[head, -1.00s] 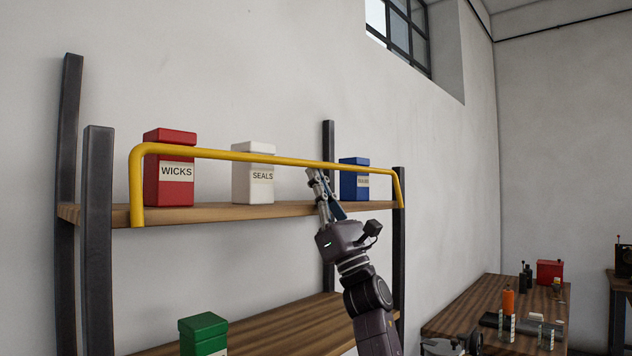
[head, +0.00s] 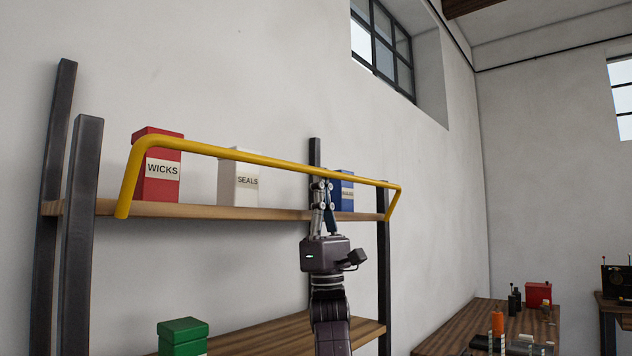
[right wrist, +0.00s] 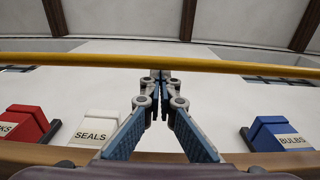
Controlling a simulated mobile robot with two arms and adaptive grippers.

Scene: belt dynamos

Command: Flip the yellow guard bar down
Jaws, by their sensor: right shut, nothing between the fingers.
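The yellow guard bar (head: 245,156) runs across the front of the upper shelf, in front of the boxes. Its end arms slope up and outward from the shelf's front corners, so the bar leans out toward me. My right gripper (head: 321,184) is shut and empty, fingers pointing up, just under the bar's right half. In the right wrist view the bar (right wrist: 120,60) crosses just beyond my closed fingertips (right wrist: 160,74); I cannot tell whether they touch. My left gripper is not in view.
The upper shelf (head: 205,211) holds a red WICKS box (head: 157,187), a white SEALS box (head: 238,188) and a blue BULBS box (head: 343,203). A green box (head: 183,333) stands on the lower shelf. A cluttered workbench (head: 455,323) is at the right.

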